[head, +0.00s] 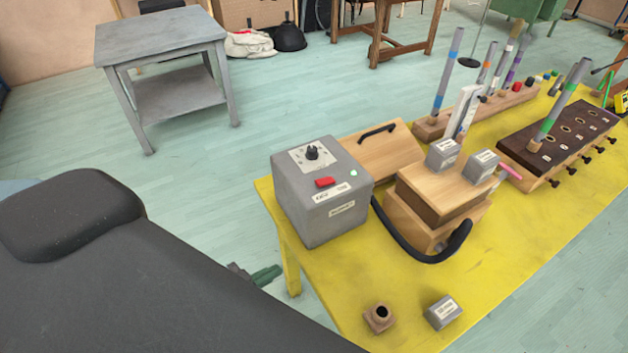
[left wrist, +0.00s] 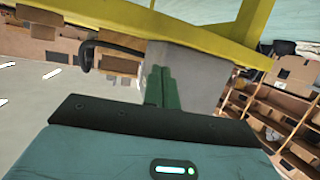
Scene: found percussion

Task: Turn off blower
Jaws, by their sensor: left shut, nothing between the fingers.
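The blower is a grey box (head: 320,195) at the near left end of the yellow table. Its top has a black knob (head: 312,152) on a white plate, a red switch (head: 325,182) and a small pale green light (head: 353,173). A black hose (head: 425,254) runs from it to a wooden box. My left gripper (head: 268,275) is low beside the table's left edge, apart from the blower, with green fingers. In the left wrist view, the fingers (left wrist: 161,87) are shut and empty, with a grey box (left wrist: 198,75) behind them. My right gripper is in neither view.
The yellow table (head: 385,305) also bears a wooden box (head: 437,192) with grey blocks, upright tubes and a dark board (head: 558,137). A small grey block (head: 443,313) and a wooden socket (head: 379,318) lie in front. A grey side table (head: 165,65) stands behind on open floor.

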